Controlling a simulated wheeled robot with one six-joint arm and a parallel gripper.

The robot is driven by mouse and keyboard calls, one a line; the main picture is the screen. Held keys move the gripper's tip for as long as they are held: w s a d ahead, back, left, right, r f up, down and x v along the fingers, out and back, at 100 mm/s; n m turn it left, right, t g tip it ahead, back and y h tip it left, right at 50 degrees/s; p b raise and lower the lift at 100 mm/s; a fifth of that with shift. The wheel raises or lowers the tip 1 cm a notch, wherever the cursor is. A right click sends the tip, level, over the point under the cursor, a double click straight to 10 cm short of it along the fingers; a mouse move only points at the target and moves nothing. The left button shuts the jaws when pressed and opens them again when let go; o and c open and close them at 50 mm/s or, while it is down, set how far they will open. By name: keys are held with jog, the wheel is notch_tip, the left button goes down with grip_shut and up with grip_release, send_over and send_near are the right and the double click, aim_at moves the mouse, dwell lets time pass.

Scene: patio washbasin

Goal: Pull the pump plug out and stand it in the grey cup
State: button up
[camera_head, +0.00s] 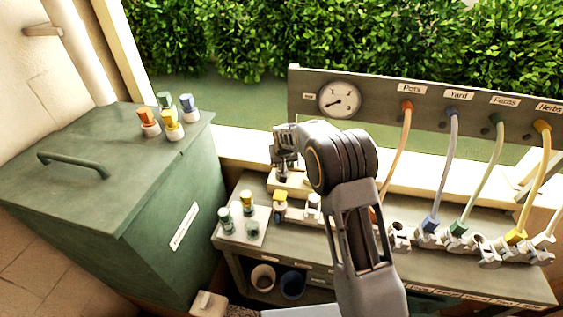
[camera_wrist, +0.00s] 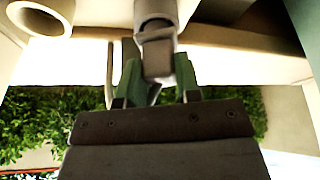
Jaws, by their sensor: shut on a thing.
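My gripper (camera_head: 285,163) is at the back left of the bench, by the wall-side ledge. In the wrist view its green fingers (camera_wrist: 157,82) are closed on a grey block-shaped plug (camera_wrist: 158,57). The plug meets a pale round part (camera_wrist: 155,12) at the top of that view; I cannot tell whether it is seated in it. In the head view the plug is mostly hidden by my gripper. A pale greyish cup (camera_head: 263,277) stands on the low shelf under the bench, left of a dark blue cup (camera_head: 292,286).
A green chest (camera_head: 120,190) with several coloured fittings on its lid stands left. A pale tray (camera_head: 248,232) holds green and yellow fittings. Coloured hoses (camera_head: 450,165) run from a labelled panel with a gauge (camera_head: 340,99) to connectors along the bench's right. A hedge lies behind.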

jog(key=shift+f+b, duration=0.5)
jog(key=shift+f, duration=0.15)
jog(key=o, duration=0.6)
jog(key=shift+o, duration=0.2)
jog(key=shift+r, duration=0.1)
jog(key=p+v, duration=0.4)
jog(key=v, duration=0.7)
dwell(0.4)
jog(key=s+d+r, duration=0.3)
jog(key=s, duration=0.7)
jog(key=s+d+r, duration=0.3)
jog(key=s+r, duration=0.1)
jog(key=s, duration=0.6)
jog(key=s+d+r+m, duration=0.1)
jog(key=s+d+r, duration=0.2)
jog(key=s, duration=0.7)
jog(key=shift+s+d+r, duration=0.2)
jog(key=shift+d+r, duration=0.1)
jog(key=shift+r, duration=0.25)
